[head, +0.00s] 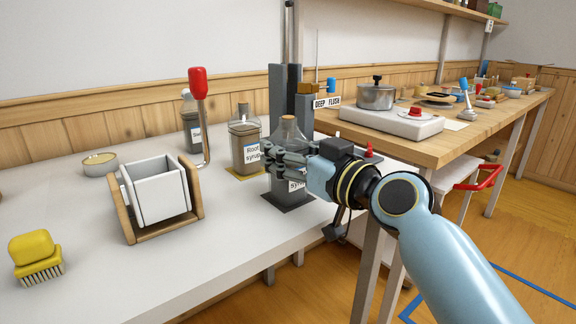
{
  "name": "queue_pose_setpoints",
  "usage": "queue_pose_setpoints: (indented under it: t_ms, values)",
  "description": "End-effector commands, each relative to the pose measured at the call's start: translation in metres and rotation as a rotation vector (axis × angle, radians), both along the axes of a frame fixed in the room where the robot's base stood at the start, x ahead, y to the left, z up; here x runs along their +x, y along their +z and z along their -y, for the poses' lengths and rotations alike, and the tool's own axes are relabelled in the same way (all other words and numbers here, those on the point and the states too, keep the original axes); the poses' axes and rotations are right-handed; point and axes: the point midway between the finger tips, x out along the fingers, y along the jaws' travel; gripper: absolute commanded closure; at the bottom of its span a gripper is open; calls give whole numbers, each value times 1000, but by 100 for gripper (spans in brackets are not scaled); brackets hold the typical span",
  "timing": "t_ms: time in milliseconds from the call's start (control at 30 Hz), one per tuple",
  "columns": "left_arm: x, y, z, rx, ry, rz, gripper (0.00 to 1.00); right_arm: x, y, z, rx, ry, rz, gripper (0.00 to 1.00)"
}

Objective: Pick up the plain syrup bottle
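A second bottle labelled "Root syrup" (246,142) stands just left on a yellow mat. A third, darker bottle (190,122) stands further back left. My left gripper is not in view.
A grey post stand (279,95) with a "DEEP FLUSH" sign (327,102) rises close behind the bottle. A red-handled lever (199,90), a white bin in a wooden frame (158,190), a tin (99,164) and a yellow brush (34,255) are left. The counter's front middle is clear.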

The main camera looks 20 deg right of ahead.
Motion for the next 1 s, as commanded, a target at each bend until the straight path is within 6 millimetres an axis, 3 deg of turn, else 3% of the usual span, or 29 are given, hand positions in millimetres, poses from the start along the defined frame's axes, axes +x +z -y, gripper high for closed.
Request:
queue_pose_setpoints:
  t_ms: [33,300,667,900,1000]
  values:
    - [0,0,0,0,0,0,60,0,0,0,0,0,0,61]
    - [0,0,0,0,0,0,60,0,0,0,0,0,0,96]
    - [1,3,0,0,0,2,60,0,9,0,0,0,4,96]
    - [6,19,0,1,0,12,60,0,46,0,0,-1,9,96]
    - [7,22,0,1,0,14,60,2,55,18,-10,-1,8,96]
